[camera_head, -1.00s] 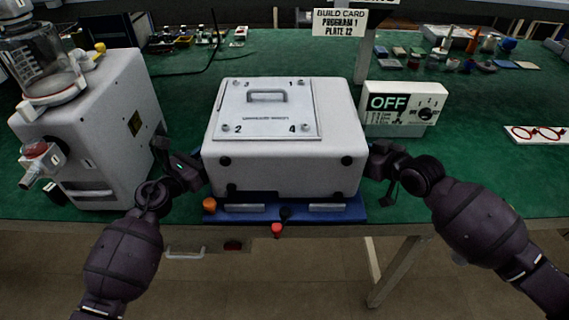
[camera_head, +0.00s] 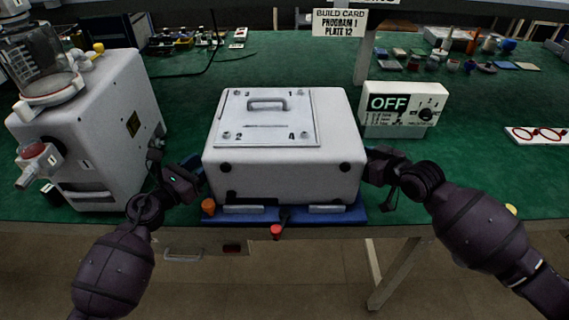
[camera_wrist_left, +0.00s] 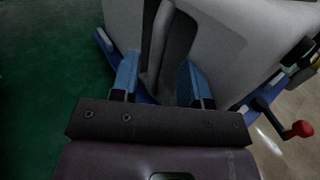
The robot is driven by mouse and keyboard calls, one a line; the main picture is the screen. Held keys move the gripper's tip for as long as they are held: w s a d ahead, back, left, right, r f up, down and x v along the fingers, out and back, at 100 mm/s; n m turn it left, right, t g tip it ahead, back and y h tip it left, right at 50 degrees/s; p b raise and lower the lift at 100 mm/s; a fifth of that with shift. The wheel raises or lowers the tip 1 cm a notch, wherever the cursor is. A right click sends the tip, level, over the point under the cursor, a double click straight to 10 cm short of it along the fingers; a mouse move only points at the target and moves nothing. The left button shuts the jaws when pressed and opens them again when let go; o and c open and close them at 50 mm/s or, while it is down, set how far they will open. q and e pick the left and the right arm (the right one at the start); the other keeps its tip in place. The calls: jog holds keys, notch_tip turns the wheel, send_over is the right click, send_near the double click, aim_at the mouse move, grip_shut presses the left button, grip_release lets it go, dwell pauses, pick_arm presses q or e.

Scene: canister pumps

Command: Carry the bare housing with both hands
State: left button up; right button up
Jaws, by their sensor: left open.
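The bare housing (camera_head: 283,180) is a pale grey box with dark round spots on its front. A top plate (camera_head: 265,137) with numbered corners and a grey handle lies on it. The housing sits level on a blue base (camera_head: 350,213) at the table's front edge. My left gripper (camera_head: 196,168) is at the housing's left side. In the left wrist view its blue fingers (camera_wrist_left: 158,72) stand apart on either side of a grey upright grip (camera_wrist_left: 172,45) on the housing. My right gripper (camera_head: 372,163) is at the housing's right side; its fingers are hidden.
A grey pump machine (camera_head: 88,130) with a clear jar stands close on the left. An OFF control box (camera_head: 405,105) stands behind on the right. An orange knob (camera_head: 208,206) and a red knob (camera_head: 276,232) stick out at the base's front.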

jog(key=shift+s+f, duration=0.15)
jog(key=shift+f, duration=0.05)
pick_arm(q)
jog(key=v, duration=0.5)
jog(key=shift+s+a, duration=0.25)
jog(key=shift+s, duration=0.05)
pick_arm(e)
jog(key=v, duration=1.2)
jog(key=shift+r, duration=0.25)
